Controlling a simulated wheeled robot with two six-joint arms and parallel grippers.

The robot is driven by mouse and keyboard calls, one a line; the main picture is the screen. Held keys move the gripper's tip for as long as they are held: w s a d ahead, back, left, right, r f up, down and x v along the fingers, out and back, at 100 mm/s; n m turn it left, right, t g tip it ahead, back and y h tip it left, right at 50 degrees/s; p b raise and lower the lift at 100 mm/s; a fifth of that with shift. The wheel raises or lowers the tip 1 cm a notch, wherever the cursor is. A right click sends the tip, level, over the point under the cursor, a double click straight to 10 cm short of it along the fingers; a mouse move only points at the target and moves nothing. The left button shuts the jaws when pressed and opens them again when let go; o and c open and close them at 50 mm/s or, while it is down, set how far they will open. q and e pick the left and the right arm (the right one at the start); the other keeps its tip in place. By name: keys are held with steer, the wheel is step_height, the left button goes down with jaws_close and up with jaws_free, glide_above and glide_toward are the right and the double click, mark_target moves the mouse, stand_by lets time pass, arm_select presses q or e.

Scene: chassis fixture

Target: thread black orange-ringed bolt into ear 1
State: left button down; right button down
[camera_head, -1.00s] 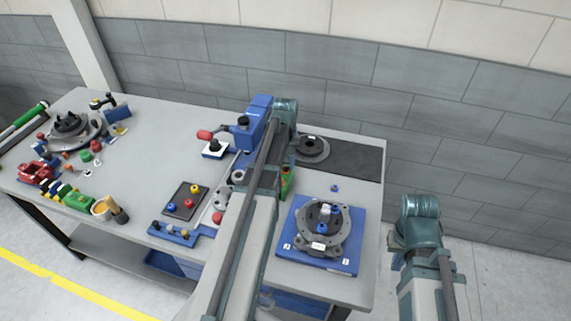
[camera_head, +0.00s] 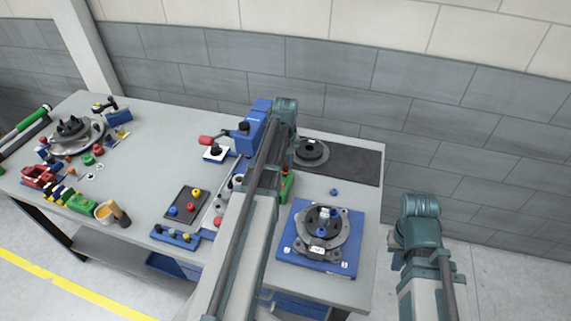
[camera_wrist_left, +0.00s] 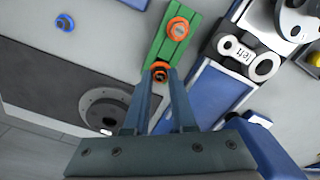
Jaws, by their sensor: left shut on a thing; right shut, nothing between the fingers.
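My left gripper (camera_wrist_left: 160,80) is shut on a black orange-ringed bolt (camera_wrist_left: 160,70), at the near end of a green block (camera_wrist_left: 167,48) in the left wrist view. I cannot tell whether the bolt is clear of the block. A second orange-ringed bolt (camera_wrist_left: 178,29) stands in the block. In the head view my left arm hides the gripper and most of the green block (camera_head: 287,187). The grey round housing with ears (camera_head: 304,242) sits on a blue plate (camera_head: 285,252); its ear numbers are unreadable. My right gripper (camera_head: 397,243) is beyond the table's right edge, its fingers mostly hidden.
A dark mat (camera_head: 355,163) with a black disc part (camera_head: 311,152) lies behind. A blue holder marked "left" (camera_wrist_left: 215,90) stands beside the green block. A small-parts tray (camera_head: 184,208) is further left.

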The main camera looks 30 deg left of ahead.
mark_target(285, 168)
arm_select(q)
steer(key=shift+r+p, duration=2.2)
steer(key=shift+r, duration=0.25)
